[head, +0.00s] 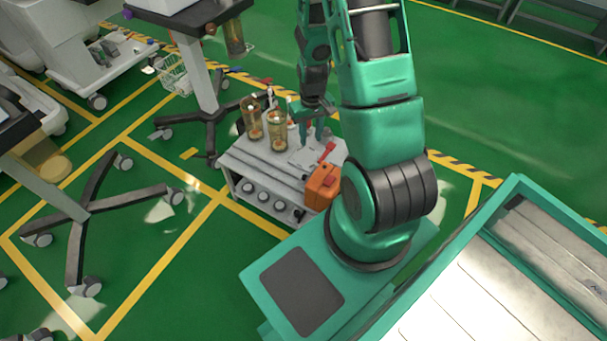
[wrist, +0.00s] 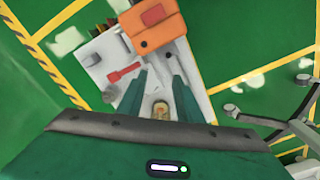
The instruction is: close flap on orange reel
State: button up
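The orange reel (head: 322,187) is a boxy orange case at the near right edge of a small grey cart. In the wrist view the orange reel (wrist: 152,30) is at the top, beyond my fingertips. I cannot clearly make out its flap or how far open it is. My gripper (head: 312,138) is over the cart's far part, behind the reel as seen from the head. In the wrist view my gripper (wrist: 159,76) has its two teal fingers apart. Nothing is visibly held, and the fingers do not appear to touch the reel.
The grey cart top (head: 258,155) also carries two amber jars (head: 252,118) (head: 278,131). A red tool (wrist: 122,73) lies beside the reel. An amber jar (wrist: 160,109) shows between my fingers, lower down. A wheeled stand (head: 205,115) is left of the cart.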

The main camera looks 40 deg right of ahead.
send_over(306, 179)
notch_tip(306, 179, down, 10)
jog(key=shift+y, duration=0.4)
jog(key=shift+w+a+f, duration=0.1)
jog(key=shift+w+f, duration=0.1)
jog(key=shift+f, duration=2.35)
jog(key=shift+w+f, duration=0.2)
jog(key=shift+f, duration=2.3)
grip_shut()
